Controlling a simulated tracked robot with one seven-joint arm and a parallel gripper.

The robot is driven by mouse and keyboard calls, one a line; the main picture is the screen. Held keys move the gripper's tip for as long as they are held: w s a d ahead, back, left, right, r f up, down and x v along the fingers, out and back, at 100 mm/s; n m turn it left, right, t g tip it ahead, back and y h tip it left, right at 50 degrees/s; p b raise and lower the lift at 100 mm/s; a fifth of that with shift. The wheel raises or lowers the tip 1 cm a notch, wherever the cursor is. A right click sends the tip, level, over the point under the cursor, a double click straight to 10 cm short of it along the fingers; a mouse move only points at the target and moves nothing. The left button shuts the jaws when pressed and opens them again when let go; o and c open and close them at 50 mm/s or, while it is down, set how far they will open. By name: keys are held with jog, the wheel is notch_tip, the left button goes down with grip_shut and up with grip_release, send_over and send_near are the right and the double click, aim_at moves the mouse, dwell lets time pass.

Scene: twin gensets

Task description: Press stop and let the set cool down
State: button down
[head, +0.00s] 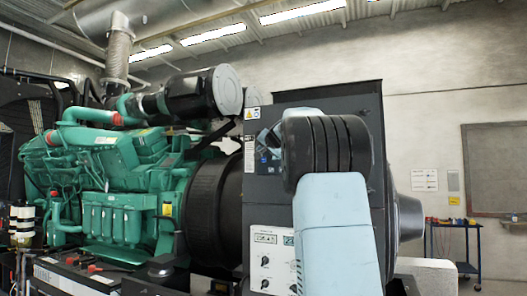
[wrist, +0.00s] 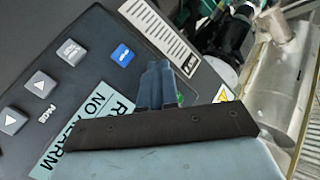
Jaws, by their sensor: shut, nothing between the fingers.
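In the wrist view a dark control panel (wrist: 35,60) fills the left side. It carries a pale display (wrist: 72,138) with the partly covered words "RU…" and "NO ALARM". Several grey buttons with arrow or other marks run along it, one of them at its upper part (wrist: 71,52), and a blue button (wrist: 122,55) sits further right. My gripper (wrist: 157,68) is shut and empty, its tips over the panel just right of the blue button. A bit of green shows beside the fingers, mostly hidden. No button is legibly marked stop.
In the head view a green engine (head: 110,180) with pipes stands left of a dark cabinet (head: 270,200) with several knobs. A blue cart (head: 455,245) stands at the right by the wall. Hoses (wrist: 235,35) and pale metalwork lie beyond the panel in the wrist view.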

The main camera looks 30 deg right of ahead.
jog(key=shift+w+d, duration=0.3)
jog(key=shift+d, duration=0.1)
dwell(0.7)
jog(key=shift+a, duration=0.1)
jog(key=shift+s+a, duration=0.6)
jog(key=shift+a, duration=0.05)
jog(key=s+a, duration=0.1)
jog(key=a, duration=0.1)
jog(key=s+a, duration=0.2)
jog(key=shift+s+a, duration=0.3)
jog(key=shift+a, duration=0.1)
dwell(0.9)
